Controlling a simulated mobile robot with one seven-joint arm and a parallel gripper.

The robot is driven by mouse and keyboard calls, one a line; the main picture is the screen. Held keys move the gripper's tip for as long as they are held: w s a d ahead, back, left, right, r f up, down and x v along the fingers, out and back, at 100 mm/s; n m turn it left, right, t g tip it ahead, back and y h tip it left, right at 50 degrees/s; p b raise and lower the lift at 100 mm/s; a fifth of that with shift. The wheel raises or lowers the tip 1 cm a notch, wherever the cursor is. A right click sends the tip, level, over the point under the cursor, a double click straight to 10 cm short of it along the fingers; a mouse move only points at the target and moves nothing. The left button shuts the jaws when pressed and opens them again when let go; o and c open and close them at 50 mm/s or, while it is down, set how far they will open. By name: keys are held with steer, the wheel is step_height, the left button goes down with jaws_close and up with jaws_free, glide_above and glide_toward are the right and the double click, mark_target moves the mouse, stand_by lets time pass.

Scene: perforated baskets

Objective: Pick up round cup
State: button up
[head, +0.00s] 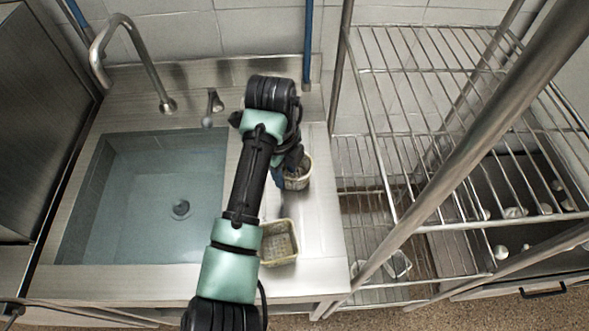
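The round cup (302,183), a small perforated beige basket, stands on the steel counter to the right of the sink. My arm reaches forward over the counter and bends down beside it. My gripper (281,178) is at the cup's left side and partly over it, and the cup's left part is hidden. The fingertips are mostly hidden by my arm and are too small to read, so I cannot tell whether they touch the cup or are closed on it.
A rectangular perforated basket (281,258) stands nearer on the counter, close to my arm. The sink (143,190) with a tall tap (138,52) lies to the left. A wire shelf rack (440,120) rises to the right. The counter right of the baskets is a narrow clear strip.

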mark_target(285, 177)
step_height(285, 177, down, 3)
steer(key=shift+d+f, duration=0.1)
steer(key=shift+c, duration=0.3)
jaws_close()
